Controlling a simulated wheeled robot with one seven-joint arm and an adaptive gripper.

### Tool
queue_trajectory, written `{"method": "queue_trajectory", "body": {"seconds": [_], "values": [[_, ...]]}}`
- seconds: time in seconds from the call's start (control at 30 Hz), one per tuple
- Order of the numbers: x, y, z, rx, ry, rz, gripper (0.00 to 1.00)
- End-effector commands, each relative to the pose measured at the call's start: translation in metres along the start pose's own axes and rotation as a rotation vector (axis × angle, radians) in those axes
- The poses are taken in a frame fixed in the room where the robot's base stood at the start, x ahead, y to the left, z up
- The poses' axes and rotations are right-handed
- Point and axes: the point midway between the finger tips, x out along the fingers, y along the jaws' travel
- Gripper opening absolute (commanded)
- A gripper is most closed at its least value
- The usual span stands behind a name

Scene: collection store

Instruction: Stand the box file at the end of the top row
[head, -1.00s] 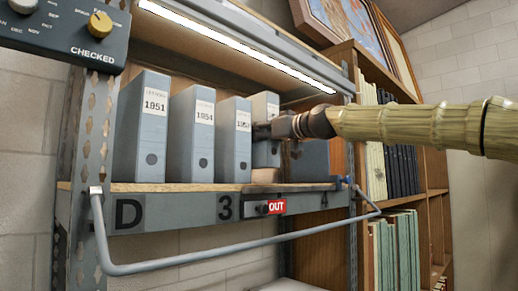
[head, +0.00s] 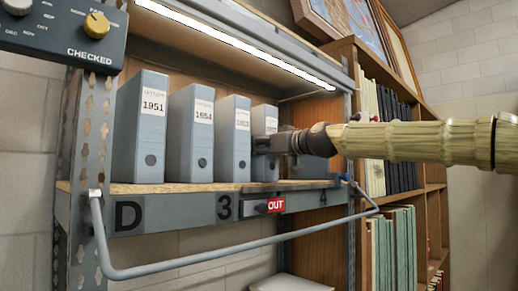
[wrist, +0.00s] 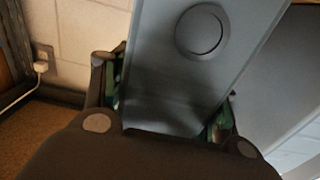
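The held blue-grey box file (head: 264,122) stands about upright at the right end of the row on the top shelf (head: 200,187). Its label is too small to read. Its foot looks level with the shelf board; I cannot tell if it touches. My gripper (head: 262,145) is closed around the file's lower spine. In the wrist view the fingers (wrist: 165,110) sit on both sides of the file (wrist: 190,75), below its round finger hole.
A dark grey-blue object (head: 318,168) lies on the shelf right of the held file, partly behind my gripper. A grey rail (head: 200,262) runs in front, below a red OUT tag (head: 270,206). A wooden bookcase (head: 335,115) stands to the right, and a dial box (head: 70,30) is at upper left.

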Motion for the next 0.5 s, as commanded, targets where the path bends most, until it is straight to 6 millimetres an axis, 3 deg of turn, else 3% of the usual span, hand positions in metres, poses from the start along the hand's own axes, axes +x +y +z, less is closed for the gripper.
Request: {"method": "queue_trajectory", "body": {"seconds": [0.1, 0.5], "values": [[-0.0002, 0.0002, -0.0007, 0.000, 0.001, 0.000, 0.80], [-0.0001, 0.0000, -0.0043, 0.000, 0.001, 0.000, 0.80]]}}
